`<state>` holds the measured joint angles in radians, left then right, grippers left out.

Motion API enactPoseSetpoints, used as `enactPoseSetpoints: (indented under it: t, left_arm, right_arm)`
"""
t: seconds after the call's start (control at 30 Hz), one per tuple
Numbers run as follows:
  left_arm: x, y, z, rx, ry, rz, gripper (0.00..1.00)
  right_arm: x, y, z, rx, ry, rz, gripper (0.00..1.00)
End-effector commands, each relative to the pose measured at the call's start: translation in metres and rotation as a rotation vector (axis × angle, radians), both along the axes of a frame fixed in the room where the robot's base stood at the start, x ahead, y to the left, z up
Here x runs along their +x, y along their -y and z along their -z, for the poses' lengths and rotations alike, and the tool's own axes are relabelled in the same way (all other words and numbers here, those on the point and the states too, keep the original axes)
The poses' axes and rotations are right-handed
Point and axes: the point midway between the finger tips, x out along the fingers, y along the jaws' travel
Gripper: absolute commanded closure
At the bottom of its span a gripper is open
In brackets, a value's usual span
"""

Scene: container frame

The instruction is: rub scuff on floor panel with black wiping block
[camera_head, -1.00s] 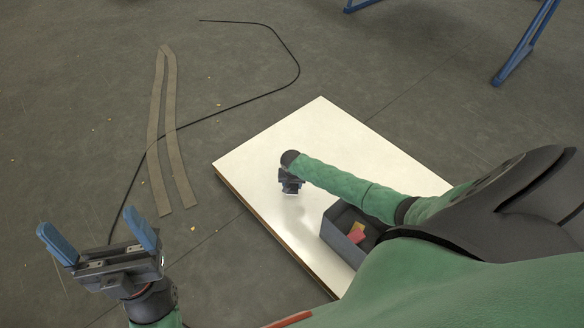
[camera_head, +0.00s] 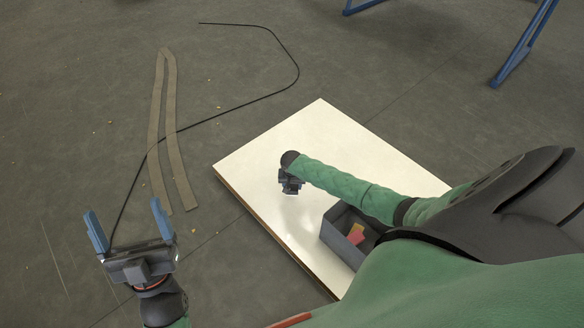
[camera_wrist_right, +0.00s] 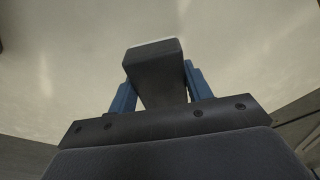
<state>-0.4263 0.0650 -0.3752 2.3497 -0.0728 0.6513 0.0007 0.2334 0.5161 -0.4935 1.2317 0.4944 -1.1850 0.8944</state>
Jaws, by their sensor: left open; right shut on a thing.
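The white floor panel (camera_head: 322,125) lies on the floor in the middle of the head view. My right gripper (camera_head: 290,190) is over the panel, pointing down. In the right wrist view its blue fingers are shut on the black wiping block (camera_wrist_right: 155,75), one on each side. The block's far end has a pale edge. It is close to the panel, but I cannot tell whether it touches. I cannot make out a scuff; only faint smudges show on the panel. My left gripper (camera_head: 128,227) is open and empty above the floor at the lower left.
A dark grey open box (camera_head: 340,240) with red and yellow pieces inside stands on the panel near my right arm. A black cable (camera_head: 225,108) and brown strips (camera_head: 170,130) lie on the floor at left. Blue legs (camera_head: 522,50) stand at the top right.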

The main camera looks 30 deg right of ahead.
Motion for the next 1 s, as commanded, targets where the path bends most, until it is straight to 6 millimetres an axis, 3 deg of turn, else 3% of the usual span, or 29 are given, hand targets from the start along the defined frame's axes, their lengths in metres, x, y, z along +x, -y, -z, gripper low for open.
enactPoseSetpoints:
  t: [0.47, 1.0]
  left_arm:
    - [0.025, 0.008, 0.032, 0.040, -0.142, 0.006, 0.10]
    - [0.042, 0.015, 0.085, 0.084, -0.322, 0.016, 0.10]
  right_arm:
    - [0.001, 0.002, -0.006, 0.000, 0.000, 0.000, 0.72]
    - [0.002, 0.004, -0.011, 0.001, 0.001, 0.000, 0.72]
